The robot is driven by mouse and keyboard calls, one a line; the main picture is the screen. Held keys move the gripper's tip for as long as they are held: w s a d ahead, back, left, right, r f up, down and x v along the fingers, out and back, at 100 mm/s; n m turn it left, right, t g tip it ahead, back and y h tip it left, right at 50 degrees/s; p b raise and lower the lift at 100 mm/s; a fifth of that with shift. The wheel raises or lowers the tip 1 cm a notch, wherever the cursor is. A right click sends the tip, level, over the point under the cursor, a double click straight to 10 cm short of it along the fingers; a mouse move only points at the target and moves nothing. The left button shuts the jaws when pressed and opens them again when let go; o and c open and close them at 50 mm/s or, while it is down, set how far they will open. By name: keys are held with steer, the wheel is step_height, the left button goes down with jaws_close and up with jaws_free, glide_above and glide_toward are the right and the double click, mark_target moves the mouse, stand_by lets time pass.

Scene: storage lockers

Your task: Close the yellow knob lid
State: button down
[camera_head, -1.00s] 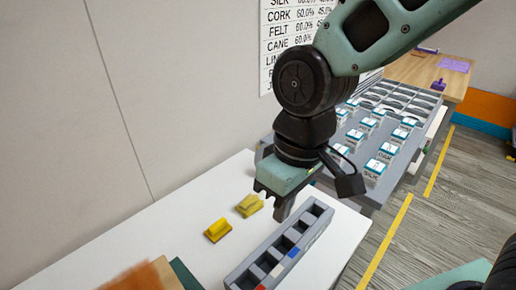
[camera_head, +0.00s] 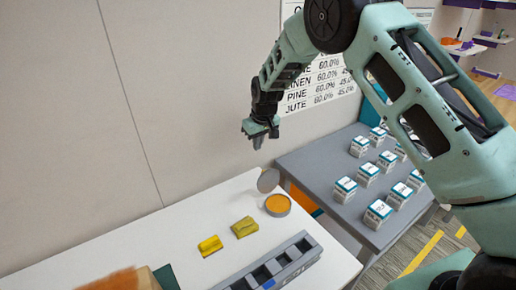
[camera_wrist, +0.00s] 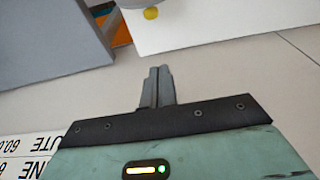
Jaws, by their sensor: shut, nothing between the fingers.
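A round grey container (camera_head: 278,206) with an orange inside stands at the far end of the white table. Its grey lid (camera_head: 268,181) stands raised and tilted at the container's back edge. In the wrist view, a small yellow knob (camera_wrist: 151,13) shows at the top edge on part of the grey lid (camera_wrist: 127,6). My gripper (camera_head: 258,142) is above and behind the lid near the wall, apart from it. In the wrist view, my gripper (camera_wrist: 160,72) has its fingers together with nothing between them.
Two yellow blocks (camera_head: 210,245) (camera_head: 244,227) lie left of the container on the white table (camera_head: 190,223). A grey slotted rack (camera_head: 306,259) is in front. To the right, a grey table (camera_head: 325,165) holds several labelled cubes. The wall is close behind my gripper.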

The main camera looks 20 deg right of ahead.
mark_target(266, 180)
step_height(266, 180, down, 8)
steer(key=s+p, duration=0.2)
steer(key=p, duration=0.3)
steer(key=shift+d, duration=0.35)
